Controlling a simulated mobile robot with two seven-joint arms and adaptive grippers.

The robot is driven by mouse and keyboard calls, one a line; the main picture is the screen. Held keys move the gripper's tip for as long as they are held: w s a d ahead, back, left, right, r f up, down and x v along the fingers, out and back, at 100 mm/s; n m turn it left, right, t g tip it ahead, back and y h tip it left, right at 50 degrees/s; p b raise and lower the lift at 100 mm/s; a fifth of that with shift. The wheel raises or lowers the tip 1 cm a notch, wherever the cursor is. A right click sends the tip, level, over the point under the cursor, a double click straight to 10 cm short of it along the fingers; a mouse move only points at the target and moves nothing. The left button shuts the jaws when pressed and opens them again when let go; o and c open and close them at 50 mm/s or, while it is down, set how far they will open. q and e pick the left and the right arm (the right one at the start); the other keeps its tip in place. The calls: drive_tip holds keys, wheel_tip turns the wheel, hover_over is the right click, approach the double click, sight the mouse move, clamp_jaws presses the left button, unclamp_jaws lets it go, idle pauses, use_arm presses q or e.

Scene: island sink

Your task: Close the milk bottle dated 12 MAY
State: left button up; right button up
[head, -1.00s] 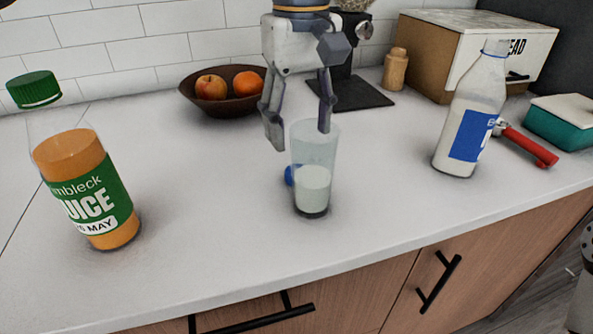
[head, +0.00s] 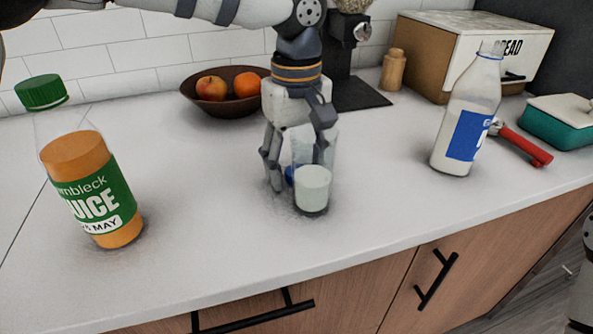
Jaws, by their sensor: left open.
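A milk bottle (head: 467,125) with white contents and a blue label stands upright at the right. A blue ring shows at its neck and I see no cap on top; no date is readable. A small blue object, perhaps a cap (head: 289,175), lies on the counter, partly hidden behind a glass of milk (head: 312,190). My left gripper (head: 294,170) points down, open, just behind the glass. Its left finger is beside the blue object, near the counter; its right finger is partly seen through the glass. My right gripper is not in view.
A green-capped juice bottle (head: 88,190) stands at the left. A fruit bowl (head: 190,93) is behind the gripper. A red-handled tool (head: 525,147), a teal container (head: 565,128) and a bread box (head: 425,60) are at the right. The front counter is clear.

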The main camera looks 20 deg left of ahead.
use_arm(q)
drive_tip(key=c, duration=0.9)
drive_tip(key=shift+o, duration=0.2)
drive_tip(key=shift+r, duration=0.1)
wheel_tip(320, 180, up, 18)
